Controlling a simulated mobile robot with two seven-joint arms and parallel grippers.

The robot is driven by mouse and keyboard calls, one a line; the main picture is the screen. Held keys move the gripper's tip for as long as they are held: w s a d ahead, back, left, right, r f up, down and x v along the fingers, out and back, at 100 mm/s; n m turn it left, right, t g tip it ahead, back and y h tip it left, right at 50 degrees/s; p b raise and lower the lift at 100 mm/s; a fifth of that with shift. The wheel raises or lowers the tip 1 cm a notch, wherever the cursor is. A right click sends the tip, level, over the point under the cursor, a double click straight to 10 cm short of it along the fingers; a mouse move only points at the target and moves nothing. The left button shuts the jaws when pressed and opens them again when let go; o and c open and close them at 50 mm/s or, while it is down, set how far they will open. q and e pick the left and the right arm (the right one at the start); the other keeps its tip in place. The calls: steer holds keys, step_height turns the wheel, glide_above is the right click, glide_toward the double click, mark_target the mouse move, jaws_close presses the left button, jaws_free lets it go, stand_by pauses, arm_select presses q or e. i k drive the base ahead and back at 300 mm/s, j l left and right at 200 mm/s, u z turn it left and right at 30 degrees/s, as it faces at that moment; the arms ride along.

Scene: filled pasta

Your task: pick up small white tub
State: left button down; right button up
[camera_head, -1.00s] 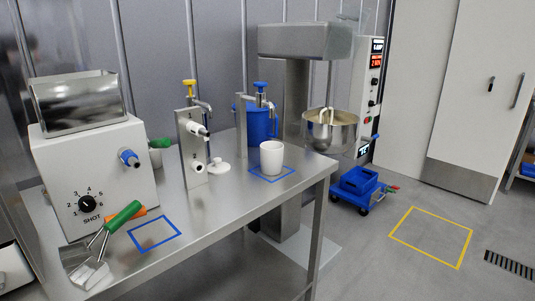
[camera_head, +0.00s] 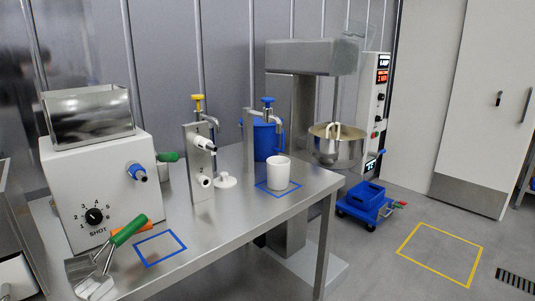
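The small white tub (camera_head: 279,173) stands upright on the steel table, inside the blue square outline (camera_head: 264,187) near the table's right end. It stands in front of a blue container and a dispenser with a blue knob. Neither of my grippers shows in the head view, so their state is hidden.
The steel table (camera_head: 221,221) also holds a white machine (camera_head: 75,170), a scraper with a green handle (camera_head: 127,231), a yellow-knobbed dispenser (camera_head: 199,165), a white lid-like piece (camera_head: 225,181) and an empty blue square (camera_head: 160,247). A mixer bowl (camera_head: 337,150) hangs beyond the table. A blue trolley (camera_head: 366,203) stands on the floor.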

mark_target(279, 166)
steer(key=i+l+u, duration=0.15)
steer(key=i+l, duration=0.2)
steer(key=i+l+u, duration=0.15)
steer(key=i+l, duration=0.15)
steer(key=l, duration=0.15)
steer(key=i+l+u, duration=0.15)
steer(key=i+l, duration=0.15)
steer(key=l, duration=0.1)
